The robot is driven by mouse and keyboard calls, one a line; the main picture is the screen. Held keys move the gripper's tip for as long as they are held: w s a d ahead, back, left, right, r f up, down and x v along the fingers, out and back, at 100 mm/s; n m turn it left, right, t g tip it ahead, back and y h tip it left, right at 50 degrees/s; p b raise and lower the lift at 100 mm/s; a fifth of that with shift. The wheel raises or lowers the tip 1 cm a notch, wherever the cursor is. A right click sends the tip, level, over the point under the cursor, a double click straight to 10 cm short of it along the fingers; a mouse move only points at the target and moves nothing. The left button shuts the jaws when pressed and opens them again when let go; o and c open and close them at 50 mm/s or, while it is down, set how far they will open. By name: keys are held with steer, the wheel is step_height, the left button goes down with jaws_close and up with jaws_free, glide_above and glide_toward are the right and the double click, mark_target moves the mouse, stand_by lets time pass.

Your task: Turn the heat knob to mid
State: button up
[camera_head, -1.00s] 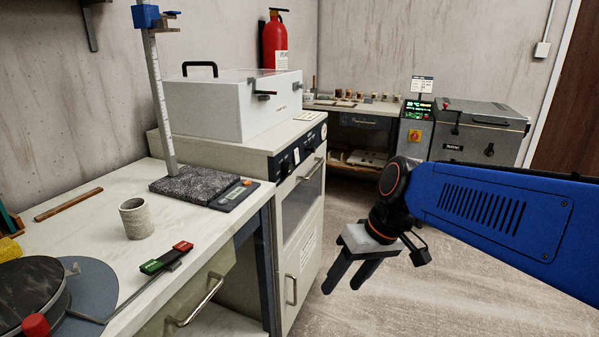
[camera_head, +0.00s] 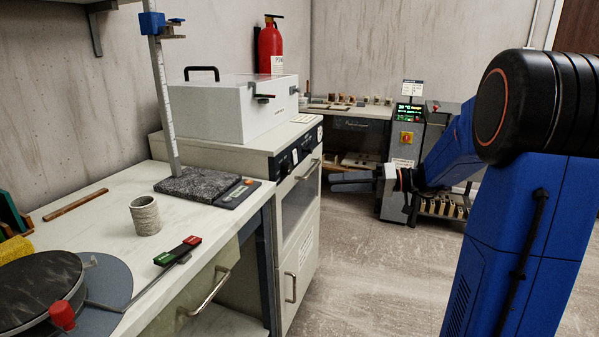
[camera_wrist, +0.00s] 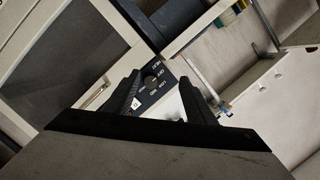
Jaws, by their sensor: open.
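The heat knob (camera_wrist: 151,82) is a small dark round knob on a black panel with small white lettering around it, in the wrist view. Which mark it points to is too small to tell. In the head view the black control panel (camera_head: 290,158) runs along the upper front edge of the pale oven cabinet (camera_head: 298,220). My gripper (camera_head: 335,182) is open and points left toward the cabinet front, apart from it. In the wrist view my two dark fingers (camera_wrist: 160,78) frame the knob, with nothing between them in contact.
A door handle (camera_head: 308,170) crosses the oven front below the panel. A white lidded box (camera_head: 235,110) stands on top. The worktop at left holds a clay cup (camera_head: 145,215), a scale stand (camera_head: 190,184) and a turntable (camera_head: 40,290).

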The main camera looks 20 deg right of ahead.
steer(key=t, duration=0.2)
glide_toward(291, 168)
steer(key=shift+y, duration=0.4)
steer(key=x, duration=0.8)
steer(key=shift+a+f, duration=0.1)
steer(key=shift+f, duration=0.25)
steer(key=c, duration=1)
steer(key=shift+c, duration=0.2)
